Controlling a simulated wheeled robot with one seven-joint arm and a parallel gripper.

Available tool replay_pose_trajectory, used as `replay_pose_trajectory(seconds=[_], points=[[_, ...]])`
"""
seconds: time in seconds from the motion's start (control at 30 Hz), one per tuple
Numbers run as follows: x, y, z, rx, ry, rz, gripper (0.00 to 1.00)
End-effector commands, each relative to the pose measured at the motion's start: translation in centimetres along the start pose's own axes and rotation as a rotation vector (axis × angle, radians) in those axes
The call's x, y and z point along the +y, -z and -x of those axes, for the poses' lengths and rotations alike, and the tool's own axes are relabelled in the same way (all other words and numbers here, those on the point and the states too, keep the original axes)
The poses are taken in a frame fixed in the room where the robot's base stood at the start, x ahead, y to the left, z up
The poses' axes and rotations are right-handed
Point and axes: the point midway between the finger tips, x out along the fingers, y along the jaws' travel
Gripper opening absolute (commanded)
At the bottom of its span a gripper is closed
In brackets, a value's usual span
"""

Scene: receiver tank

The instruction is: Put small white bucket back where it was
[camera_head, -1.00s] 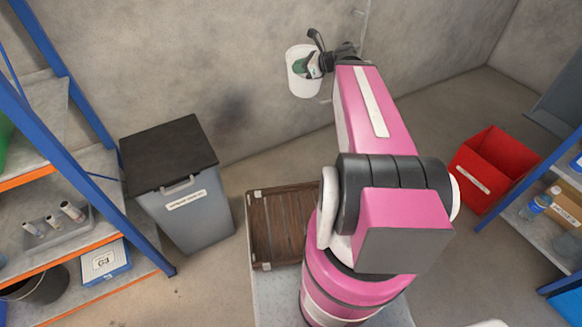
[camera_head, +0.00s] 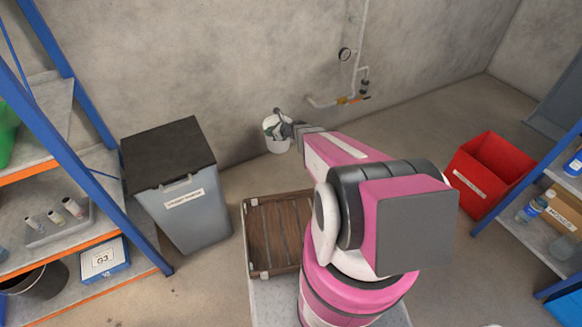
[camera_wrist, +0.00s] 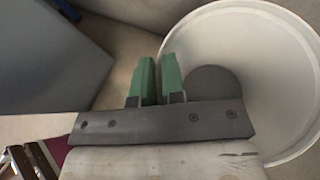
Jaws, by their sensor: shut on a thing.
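The small white bucket (camera_head: 277,144) hangs in the air near the back wall, right of the grey bin. My gripper (camera_head: 274,125) is shut on its rim, with the arm stretched out to it. In the wrist view the bucket (camera_wrist: 270,40) fills the right side, open side toward the camera, and its inside looks empty apart from a dark grey round patch. The green fingers of my gripper (camera_wrist: 157,80) are close together at the bucket's left rim, one inside and one outside. The spot where the bucket stood before cannot be told from these frames.
A grey bin with a black lid (camera_head: 168,150) stands left. A wooden slatted crate (camera_head: 275,235) lies before my base. A pipe with a gauge and tap (camera_head: 345,100) runs on the back wall. A red bin (camera_head: 487,170) and shelves stand right; blue-orange shelves stand left.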

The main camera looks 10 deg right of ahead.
Motion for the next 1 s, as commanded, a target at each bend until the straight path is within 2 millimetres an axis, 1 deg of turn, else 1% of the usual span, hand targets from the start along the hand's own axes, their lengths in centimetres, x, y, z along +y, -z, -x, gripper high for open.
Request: replay_pose_trajectory(seconds=[0.03, 0.1, 0.2, 0.3, 0.4, 0.47, 0.57, 0.9, 1.0], points=[[-0.1, 2.3, -2.0, 0.005, 0.001, -0.011, 0.0], [0.2, 4.6, -3.6, 0.008, 0.006, -0.021, 0.0], [0.7, 7.2, -5.4, 0.011, 0.011, -0.032, 0.0], [1.1, 8.9, -6.5, 0.013, 0.016, -0.04, 0.0], [1.2, 10.0, -7.0, 0.014, 0.018, -0.043, 0.0], [0.9, 10.4, -7.1, 0.014, 0.02, -0.044, 0.0], [-0.4, 11.4, -7.2, 0.013, 0.02, -0.045, 0.0], [-6.9, 15.9, -6.8, 0.013, 0.02, -0.045, 0.0], [-8.3, 17.0, -6.7, 0.013, 0.02, -0.044, 0.0]])
